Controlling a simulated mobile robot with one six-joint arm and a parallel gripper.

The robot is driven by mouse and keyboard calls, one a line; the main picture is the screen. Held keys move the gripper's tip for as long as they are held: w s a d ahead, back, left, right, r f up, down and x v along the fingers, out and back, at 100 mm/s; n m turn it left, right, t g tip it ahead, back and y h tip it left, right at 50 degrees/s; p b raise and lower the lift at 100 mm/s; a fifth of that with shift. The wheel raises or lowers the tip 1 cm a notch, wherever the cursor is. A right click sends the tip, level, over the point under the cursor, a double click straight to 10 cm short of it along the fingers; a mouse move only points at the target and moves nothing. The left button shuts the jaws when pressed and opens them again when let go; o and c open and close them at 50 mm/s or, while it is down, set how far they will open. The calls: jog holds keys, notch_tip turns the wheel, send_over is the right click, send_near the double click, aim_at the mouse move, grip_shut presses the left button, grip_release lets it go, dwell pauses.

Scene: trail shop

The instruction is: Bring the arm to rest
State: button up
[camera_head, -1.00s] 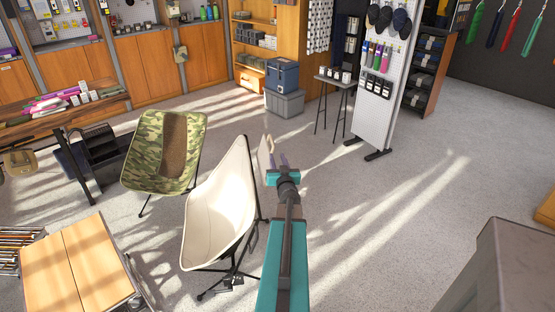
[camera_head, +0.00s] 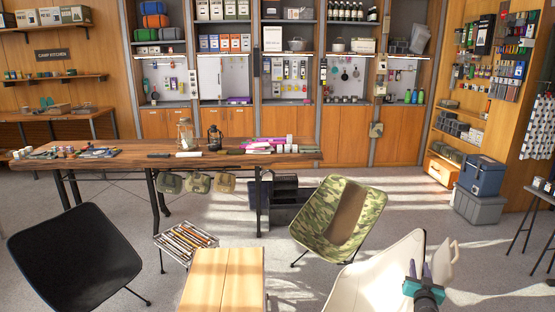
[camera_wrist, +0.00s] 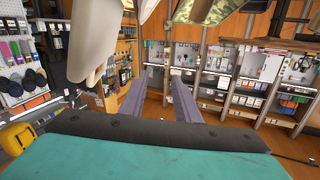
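My gripper (camera_head: 419,268) is at the lower right of the head view, in front of the white chair (camera_head: 375,275). Its teal wrist housing (camera_wrist: 160,155) fills the bottom of the wrist view. Two purple fingers (camera_wrist: 160,92) stand apart there, with nothing between them. A cream piece (camera_head: 447,262) shows just right of the fingers in the head view; I cannot tell whether it touches them. Most of my arm is below the frame.
A camouflage chair (camera_head: 338,218) and a black chair (camera_head: 75,258) stand on the grey floor. A wooden slatted table (camera_head: 224,280) is in front. A long workbench (camera_head: 120,160) stands farther back. Blue and grey boxes (camera_head: 480,178) are at the right. Open floor lies around the chairs.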

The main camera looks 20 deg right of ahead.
jog(key=w+a+f+n+y, duration=0.1)
jog(key=w+a+f+y, duration=0.2)
jog(key=a, duration=0.4)
jog(key=w+a+f+n+t, duration=0.1)
jog(key=w+a+f, duration=0.2)
jog(key=w+a, duration=0.3)
jog(key=w+a+f+y, duration=0.2)
jog(key=w+a+f, duration=0.15)
jog(key=a, duration=0.35)
jog(key=a+f+n+g+y, duration=0.1)
jog(key=a+f+g+y, duration=0.1)
jog(key=a+f, duration=0.7)
jog(key=a+f+n+g+y, duration=0.15)
jog(key=a+f, duration=0.45)
jog(key=a, duration=0.8)
jog(key=s+a+f+n+g+y, duration=0.2)
jog(key=s+a+f+g, duration=0.5)
jog(key=s+a+f, duration=0.75)
jog(key=s+a+n+g, duration=0.1)
jog(key=s+a+g, duration=0.1)
jog(key=s, duration=0.5)
jog(key=s+a+r+n+g, duration=0.1)
jog(key=s+g, duration=0.3)
jog(key=s, duration=0.4)
jog(key=s+a+r+n+g+y, duration=0.1)
jog(key=s+a+g, duration=0.1)
jog(key=s, duration=0.6)
jog(key=shift+s+a+r+g, duration=0.25)
jog(key=shift+a+g, duration=0.1)
jog(key=shift+g, duration=0.3)
